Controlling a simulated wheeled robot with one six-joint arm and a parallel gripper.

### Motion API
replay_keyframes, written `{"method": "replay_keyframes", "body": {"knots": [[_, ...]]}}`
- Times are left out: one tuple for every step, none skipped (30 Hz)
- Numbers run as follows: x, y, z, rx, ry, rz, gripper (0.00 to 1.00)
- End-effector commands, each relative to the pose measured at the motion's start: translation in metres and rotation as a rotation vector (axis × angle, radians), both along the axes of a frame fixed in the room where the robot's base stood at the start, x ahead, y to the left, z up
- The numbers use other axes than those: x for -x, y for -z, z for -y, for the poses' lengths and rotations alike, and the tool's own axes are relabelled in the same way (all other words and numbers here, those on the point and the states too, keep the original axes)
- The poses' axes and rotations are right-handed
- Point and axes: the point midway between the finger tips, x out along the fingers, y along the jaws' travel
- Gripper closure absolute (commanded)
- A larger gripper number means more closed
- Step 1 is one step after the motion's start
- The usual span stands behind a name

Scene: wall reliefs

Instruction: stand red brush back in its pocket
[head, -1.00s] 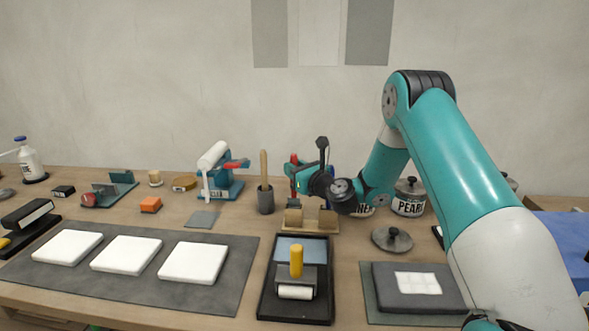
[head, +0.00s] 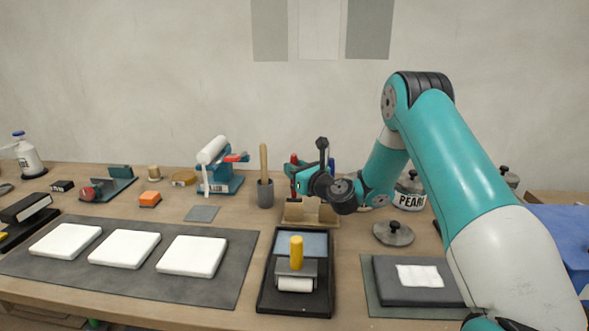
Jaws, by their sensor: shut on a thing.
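The red brush (head: 294,161) stands upright, its red handle rising above my gripper. My gripper (head: 296,180) is shut on it, directly above the left part of the wooden holder (head: 310,223). The holder shows two pale blocks, left and right, at its front. The brush's lower end is down at the left block; I cannot tell whether it is inside the pocket or behind the block. A blue handle (head: 332,163) shows just right of my gripper, partly hidden by my wrist.
A grey cup with a wooden-handled tool (head: 265,192) stands close left of the holder. A black tray with a roller (head: 296,283) lies in front. A lid (head: 393,233) and a PEAR jar (head: 409,195) are to the right. White tiles (head: 124,248) lie front left.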

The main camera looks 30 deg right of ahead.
Motion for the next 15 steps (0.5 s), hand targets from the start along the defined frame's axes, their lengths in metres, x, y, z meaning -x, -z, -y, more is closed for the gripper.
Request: {"method": "replay_keyframes", "body": {"knots": [[-0.0001,0.0023,0.0001,0.0,0.0,0.0,1.0],[0.0,0.0031,0.0001,0.0,0.0,0.0,1.0],[-0.0001,0.0041,0.0001,0.0,0.0,0.0,1.0],[-0.0001,0.0048,0.0001,0.0,0.0,0.0,1.0],[0.0,0.0054,0.0001,0.0,0.0,0.0,1.0],[0.0,0.0061,0.0001,0.0,0.0,0.001,1.0],[-0.0001,0.0064,0.0001,0.0,0.0,0.001,1.0],[-0.0001,0.0065,0.0001,0.0,0.0,0.001,1.0],[-0.0001,0.0065,0.0001,0.0,0.0,0.001,1.0],[-0.0001,0.0064,0.0001,0.0,0.0,0.001,1.0],[-0.0001,0.0063,0.0001,0.0,0.0,0.001,1.0],[0.0,0.0062,0.0001,0.0,0.0,0.001,1.0],[0.0,0.0062,0.0,0.0,0.0,0.001,1.0],[0.0,0.0062,0.0,0.0,0.0,0.0,1.0],[0.0,0.0062,0.0,0.0,0.0,0.0,1.0]]}}
